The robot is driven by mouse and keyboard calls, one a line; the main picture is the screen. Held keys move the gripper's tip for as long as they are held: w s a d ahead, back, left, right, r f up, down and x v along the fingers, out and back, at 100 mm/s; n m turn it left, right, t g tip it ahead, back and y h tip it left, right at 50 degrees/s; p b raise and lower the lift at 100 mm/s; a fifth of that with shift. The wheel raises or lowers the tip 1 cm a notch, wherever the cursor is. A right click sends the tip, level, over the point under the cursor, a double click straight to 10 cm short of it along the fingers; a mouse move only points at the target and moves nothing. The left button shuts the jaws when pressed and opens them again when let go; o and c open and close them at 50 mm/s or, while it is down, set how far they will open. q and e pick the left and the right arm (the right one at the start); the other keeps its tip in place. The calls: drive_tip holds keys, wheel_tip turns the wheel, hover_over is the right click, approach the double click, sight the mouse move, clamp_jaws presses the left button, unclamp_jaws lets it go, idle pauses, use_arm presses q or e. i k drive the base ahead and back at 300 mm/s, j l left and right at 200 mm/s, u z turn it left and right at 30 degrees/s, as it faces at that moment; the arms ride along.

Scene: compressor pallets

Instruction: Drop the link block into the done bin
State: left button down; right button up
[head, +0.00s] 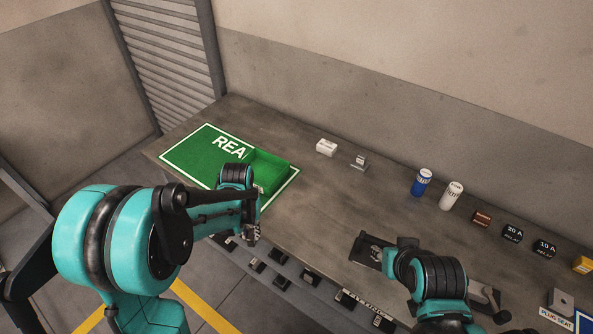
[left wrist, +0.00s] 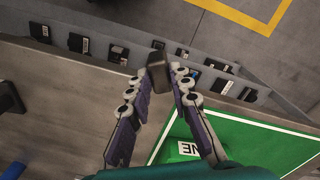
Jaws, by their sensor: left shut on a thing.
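The link block (left wrist: 156,72) is a small dark block between the fingertips of my left gripper (left wrist: 165,75) in the left wrist view. My left gripper also shows in the head view (head: 252,236), shut on the block near the table's front edge; the block is not clear there. The green done bin (head: 284,169) stands on the green mat, partly hidden behind my left gripper. A white label ending in "NE" (left wrist: 189,149) shows beside the fingers in the left wrist view. My right gripper (head: 370,251) is low over the table; its jaw opening is unclear.
The green mat (head: 190,154) covers the table's left end. A white block (head: 326,148), a metal bracket (head: 359,162), a blue can (head: 421,183), a white can (head: 451,196) and relays (head: 513,233) stand toward the back and right.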

sight(258, 176)
drive_tip(key=j+z, duration=1.15)
drive_tip(key=z, duration=0.2)
drive_tip(key=k+j, duration=0.1)
drive_tip(key=j, duration=0.55)
drive_tip(key=k+j+z, duration=0.1)
drive_tip(key=j, duration=0.25)
drive_tip(key=i, duration=0.35)
